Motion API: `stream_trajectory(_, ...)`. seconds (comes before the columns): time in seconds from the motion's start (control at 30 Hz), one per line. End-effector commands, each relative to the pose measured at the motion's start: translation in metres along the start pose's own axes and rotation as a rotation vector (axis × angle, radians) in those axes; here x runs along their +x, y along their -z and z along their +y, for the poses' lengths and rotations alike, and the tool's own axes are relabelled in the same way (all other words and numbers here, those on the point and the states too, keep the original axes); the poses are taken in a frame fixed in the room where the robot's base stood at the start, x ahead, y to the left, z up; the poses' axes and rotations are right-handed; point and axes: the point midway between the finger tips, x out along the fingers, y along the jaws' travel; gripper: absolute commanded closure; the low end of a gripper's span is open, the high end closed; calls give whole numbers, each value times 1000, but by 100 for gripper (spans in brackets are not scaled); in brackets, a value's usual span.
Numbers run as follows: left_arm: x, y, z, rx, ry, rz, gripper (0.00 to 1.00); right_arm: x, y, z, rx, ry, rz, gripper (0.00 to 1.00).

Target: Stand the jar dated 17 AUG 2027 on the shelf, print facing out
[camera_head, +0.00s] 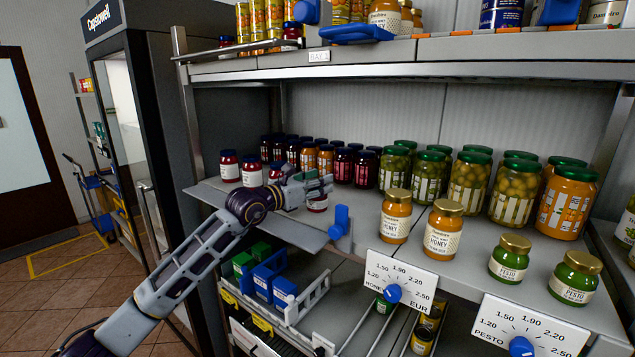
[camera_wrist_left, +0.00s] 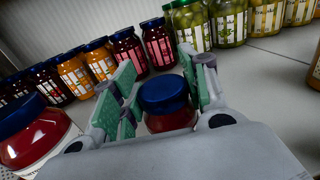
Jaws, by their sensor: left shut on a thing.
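My left gripper (camera_head: 308,187) reaches over the shelf (camera_head: 370,262) from the left and is shut on a small red jar with a dark blue lid (camera_head: 318,204). In the left wrist view, the held jar (camera_wrist_left: 167,106) is upright between the green-padded fingers (camera_wrist_left: 160,95). It is at the shelf's front part; I cannot tell whether its base touches the board. Part of its pale label shows in the head view, but no date is legible. Similar red jars, one (camera_head: 229,166) and another (camera_head: 251,171), stand just left of the gripper. My right gripper is not in view.
Rows of dark red, orange and green jars (camera_head: 430,176) stand behind. Honey jars (camera_head: 396,216) and pesto jars (camera_head: 510,258) stand to the right near the front edge. A blue clip (camera_head: 340,222) and price dials (camera_head: 401,284) line the edge. An upper shelf (camera_head: 420,58) hangs above.

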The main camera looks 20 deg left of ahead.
Motion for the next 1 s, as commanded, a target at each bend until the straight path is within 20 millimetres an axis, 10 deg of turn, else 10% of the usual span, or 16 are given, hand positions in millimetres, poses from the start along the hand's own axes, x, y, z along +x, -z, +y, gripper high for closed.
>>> stream_trajectory(0.23, 0, 1, 0, 0, 0, -3, 100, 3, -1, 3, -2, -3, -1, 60)
stream_trajectory(0.27, 0, 2, 0, -1, 0, 0, 54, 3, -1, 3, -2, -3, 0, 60)
stream_trajectory(0.43, 0, 2, 0, -1, 0, 0, 33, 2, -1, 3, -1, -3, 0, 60)
stream_trajectory(1.0, -3, 0, 0, 0, 0, -1, 33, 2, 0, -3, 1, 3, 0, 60)
